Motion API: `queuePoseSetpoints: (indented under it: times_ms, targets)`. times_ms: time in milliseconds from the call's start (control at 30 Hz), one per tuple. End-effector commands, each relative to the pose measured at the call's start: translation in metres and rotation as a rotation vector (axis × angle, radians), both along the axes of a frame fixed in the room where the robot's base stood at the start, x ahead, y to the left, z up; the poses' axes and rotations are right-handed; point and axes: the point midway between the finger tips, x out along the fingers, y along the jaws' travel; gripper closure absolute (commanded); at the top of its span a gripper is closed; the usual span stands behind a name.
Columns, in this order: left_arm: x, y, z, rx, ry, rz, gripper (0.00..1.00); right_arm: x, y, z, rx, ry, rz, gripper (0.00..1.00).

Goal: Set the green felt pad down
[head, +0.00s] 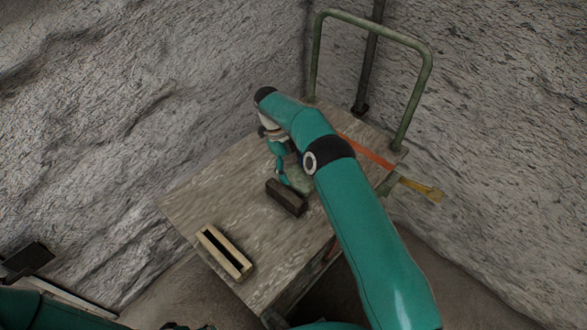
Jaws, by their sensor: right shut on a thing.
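The green felt pad (300,179) is a pale grey-green piece near the middle of the wooden cart top (215,192), partly hidden by my right arm. My right gripper (284,178) points down and is shut on the pad. The pad is just behind a dark brown block (286,198); I cannot tell whether they touch, or whether the pad rests on the wood.
A cream block with a dark slot (224,252) lies near the cart's front left edge. An orange-red strip (368,151) lies at the right, and a yellow piece (421,190) juts past the right edge. A green tube handle (426,75) rises at the back. The left part of the top is clear.

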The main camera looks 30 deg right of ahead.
Motion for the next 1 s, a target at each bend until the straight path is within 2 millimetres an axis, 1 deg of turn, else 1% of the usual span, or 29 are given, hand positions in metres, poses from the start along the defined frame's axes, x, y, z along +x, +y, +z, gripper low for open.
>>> queuePoseSetpoints:
  times_ms: [1000]
  targets:
    - [0.000,0.000,-0.016,0.000,0.000,0.000,0.40,0.000,0.000,-0.021,0.000,0.000,0.000,0.51]
